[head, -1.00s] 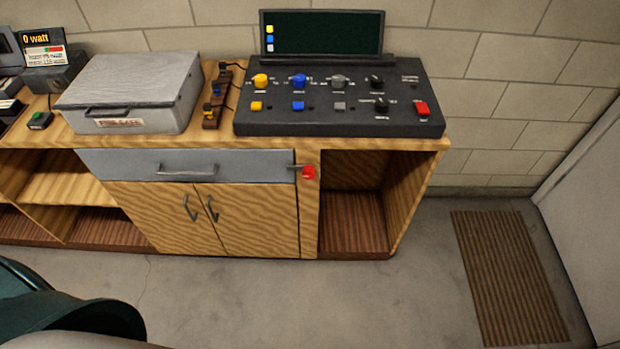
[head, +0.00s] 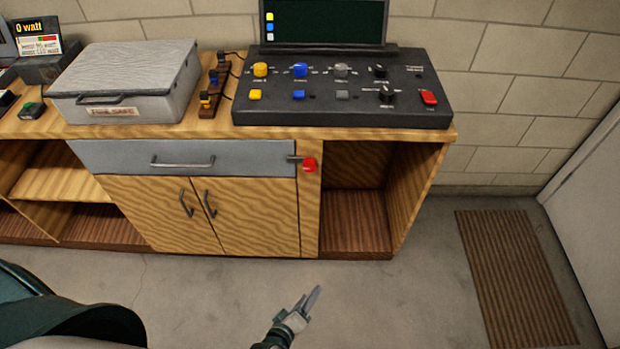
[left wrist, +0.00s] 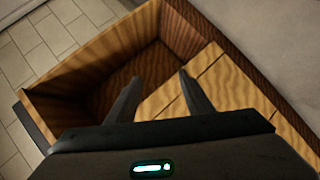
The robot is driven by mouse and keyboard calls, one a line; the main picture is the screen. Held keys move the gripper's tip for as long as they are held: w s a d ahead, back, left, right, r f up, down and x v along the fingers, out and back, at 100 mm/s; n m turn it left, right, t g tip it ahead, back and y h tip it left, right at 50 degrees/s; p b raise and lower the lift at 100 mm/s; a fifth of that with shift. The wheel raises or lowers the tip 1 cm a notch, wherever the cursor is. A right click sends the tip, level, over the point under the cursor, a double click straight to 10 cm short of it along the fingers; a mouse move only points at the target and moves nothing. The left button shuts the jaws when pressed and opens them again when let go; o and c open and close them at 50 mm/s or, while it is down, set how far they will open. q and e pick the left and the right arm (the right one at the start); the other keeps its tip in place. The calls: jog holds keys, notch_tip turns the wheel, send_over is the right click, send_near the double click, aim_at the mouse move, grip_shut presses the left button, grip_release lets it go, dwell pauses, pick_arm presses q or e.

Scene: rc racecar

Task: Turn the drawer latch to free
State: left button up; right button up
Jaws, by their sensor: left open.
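The drawer latch (head: 309,165) has a red knob on the cabinet's front post, just right of the drawer. Its dark bar points left and lies over the right end of the grey drawer front (head: 120,157). The drawer looks shut, with a bar handle (head: 183,163). My left gripper (head: 312,300) is low in the head view, in front of the cabinet and well below the latch. In the left wrist view its two fingers (left wrist: 158,95) are apart with nothing between them. The latch cannot be made out in that view. My right gripper is not in view.
A black control panel (head: 340,112) with coloured knobs and a grey metal box (head: 125,85) stand on the bench top. Two cupboard doors (head: 165,215) are below the drawer. An open compartment (head: 355,215) is below and right of the latch. The floor in front is clear.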

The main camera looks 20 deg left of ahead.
aim_at(310, 167)
pick_arm(q)
jog(key=w+a+r+n+t+y+b, duration=0.1)
jog(key=w+r+n+t+y+b, duration=0.1)
jog(key=r+n, duration=1)
jog(key=w+a+r+n+t+y+b, duration=0.1)
jog(key=w+r+n+t+y+b, duration=0.2)
jog(key=r+n, duration=1)
jog(key=w+r+y, duration=0.2)
jog(key=w+r, duration=0.1)
jog(key=shift+a+r+y+b, duration=0.15)
jog(key=shift+r+y+b, duration=0.15)
jog(key=shift+r+b, duration=0.1)
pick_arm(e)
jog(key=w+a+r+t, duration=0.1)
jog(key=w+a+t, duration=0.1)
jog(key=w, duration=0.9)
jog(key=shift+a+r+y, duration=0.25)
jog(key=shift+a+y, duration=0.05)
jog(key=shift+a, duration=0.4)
pick_arm(q)
jog(key=shift+w, duration=0.15)
